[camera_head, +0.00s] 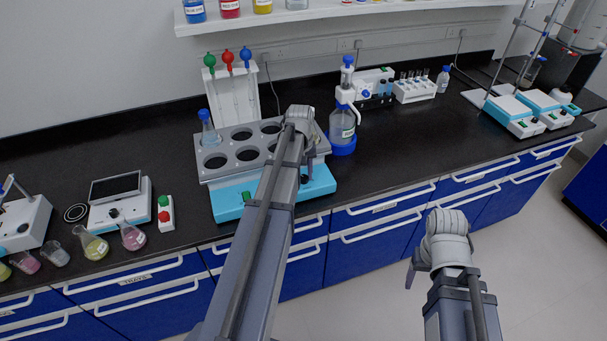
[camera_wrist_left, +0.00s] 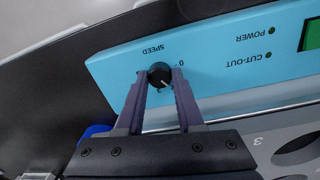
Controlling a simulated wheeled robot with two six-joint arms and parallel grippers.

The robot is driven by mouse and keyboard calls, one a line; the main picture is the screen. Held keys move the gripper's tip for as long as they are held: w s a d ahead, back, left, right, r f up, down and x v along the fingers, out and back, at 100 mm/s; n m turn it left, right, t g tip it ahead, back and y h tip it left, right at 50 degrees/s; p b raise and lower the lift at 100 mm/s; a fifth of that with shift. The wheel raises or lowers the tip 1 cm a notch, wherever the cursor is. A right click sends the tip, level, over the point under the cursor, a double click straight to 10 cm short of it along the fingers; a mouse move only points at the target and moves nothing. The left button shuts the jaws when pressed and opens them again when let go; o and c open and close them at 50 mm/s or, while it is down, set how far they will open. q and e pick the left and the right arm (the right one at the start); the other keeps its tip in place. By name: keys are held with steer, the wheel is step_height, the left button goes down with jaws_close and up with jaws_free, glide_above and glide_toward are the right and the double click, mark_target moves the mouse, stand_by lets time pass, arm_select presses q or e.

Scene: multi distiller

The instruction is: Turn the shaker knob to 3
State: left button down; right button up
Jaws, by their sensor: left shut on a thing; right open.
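The shaker (camera_head: 225,201) has a light blue base and a grey top rack with round holes; it stands on the black bench. In the left wrist view its blue front panel (camera_wrist_left: 215,60) shows the labels SPEED, POWER and CUT-OUT, upside down. The black speed knob (camera_wrist_left: 159,75) sits between the fingers of my left gripper (camera_wrist_left: 160,82), which is shut on it. A pale pointer mark shows on the knob, but the number it points to cannot be read. My right gripper (camera_head: 411,272) hangs in front of the drawers, away from the shaker.
A flask (camera_head: 209,131) stands in the rack. A bottle with a pump top (camera_head: 342,124) stands just right of the shaker. A scale (camera_head: 119,201), a small box with buttons (camera_head: 165,213) and several flasks are to the left.

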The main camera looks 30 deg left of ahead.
mark_target(303, 176)
arm_select(q)
steer(key=m, duration=0.5)
steer(key=shift+m+g, duration=0.3)
steer(key=shift+m, duration=2.2)
steer(key=c, duration=0.5)
jaws_free()
steer(key=shift+c, duration=0.2)
steer(key=shift+r, duration=0.15)
steer(key=r+p, duration=0.3)
steer(key=p, duration=0.1)
steer(key=r+p, duration=0.4)
steer(key=shift+w+a+r, duration=0.1)
steer(key=shift+a+r, duration=0.1)
steer(key=shift+r, duration=0.1)
